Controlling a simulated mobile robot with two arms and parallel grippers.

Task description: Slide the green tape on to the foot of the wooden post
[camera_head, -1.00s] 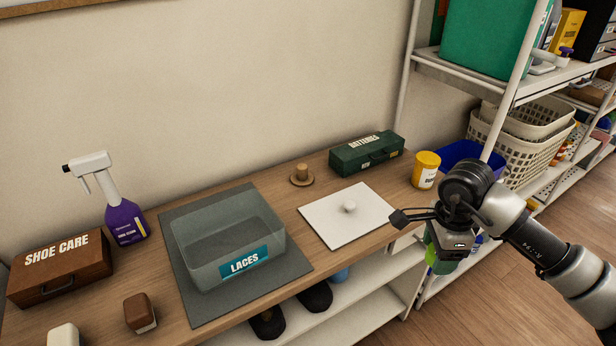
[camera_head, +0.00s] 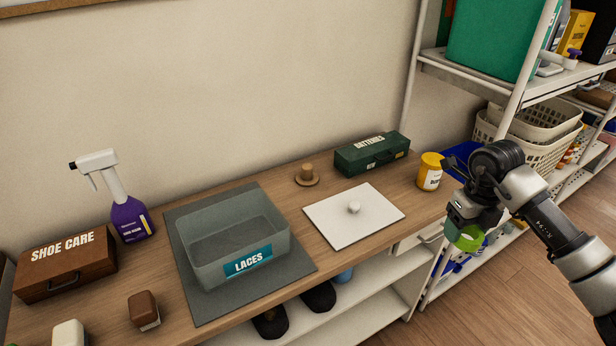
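The wooden post (camera_head: 307,171) is a short brown peg upright on a round wooden base, at the back of the wooden bench. Nothing is around it. My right gripper (camera_head: 466,225) points down past the bench's right end, to the right of the post and nearer to me. It is shut on the green tape (camera_head: 467,239), a bright green roll just beneath its body. The fingertips are mostly hidden. My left gripper is not in view.
A white board with a knob (camera_head: 354,228) lies right of and in front of the post. A green batteries box (camera_head: 371,154) and a yellow-lidded jar (camera_head: 430,172) stand at the back right. A clear laces bin (camera_head: 205,266) sits left on a grey mat (camera_head: 190,305).

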